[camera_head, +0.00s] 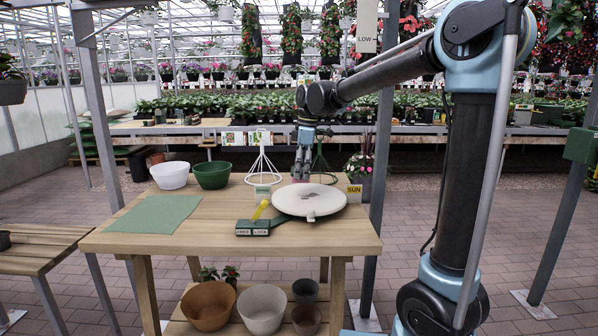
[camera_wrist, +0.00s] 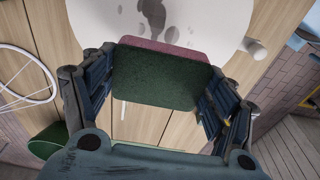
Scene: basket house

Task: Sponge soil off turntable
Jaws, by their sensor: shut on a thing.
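The turntable (camera_head: 310,200) is a pale round disc on the right half of the wooden table, with a small knob on its front edge. Dark smudges of soil (camera_wrist: 152,12) lie on the turntable (camera_wrist: 205,22) in the wrist view. My gripper (camera_wrist: 158,82) is shut on the sponge (camera_wrist: 155,75), which has a dark green face and a pinkish edge. In the head view my gripper (camera_head: 302,172) points down by the far rim of the turntable. I cannot tell whether the sponge touches the disc.
The wooden table (camera_head: 130,240) also bears a green mat (camera_head: 157,214), a white bowl (camera_head: 170,176), a green bowl (camera_head: 212,175) and a white wire stand (camera_head: 263,172). A dark block with a yellow lever (camera_head: 254,226) sits left of the turntable. Pots stand on the shelf below.

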